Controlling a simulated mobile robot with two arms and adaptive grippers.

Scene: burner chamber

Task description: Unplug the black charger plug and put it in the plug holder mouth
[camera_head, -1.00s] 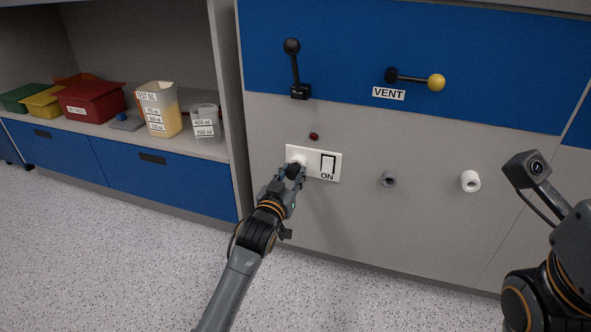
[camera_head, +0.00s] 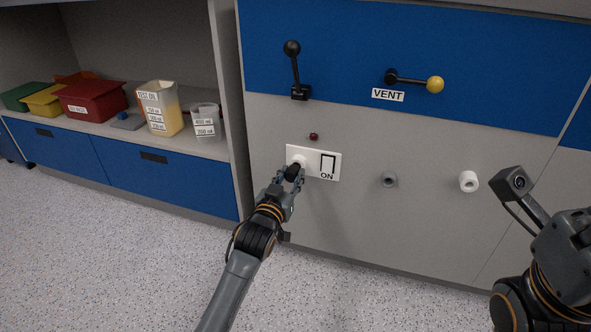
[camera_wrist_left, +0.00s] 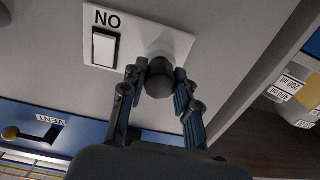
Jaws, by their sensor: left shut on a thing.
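The black charger plug (camera_head: 293,170) is at the round socket on the left of the white wall plate (camera_head: 333,177). It also shows in the left wrist view (camera_wrist_left: 159,84), between my fingers and in front of the socket. I cannot tell whether it is fully seated. My left gripper (camera_head: 288,177) is shut on the plug, with one finger on each side. The frames do not label either as the plug holder. My right gripper is out of view.
The plate has a switch (camera_head: 328,164) marked ON, with a small red light (camera_head: 314,136) above. A black lever (camera_head: 293,70) and a yellow-knobbed VENT handle (camera_head: 415,81) are higher up. Containers stand on the left shelf, including a test oil jug (camera_head: 160,107).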

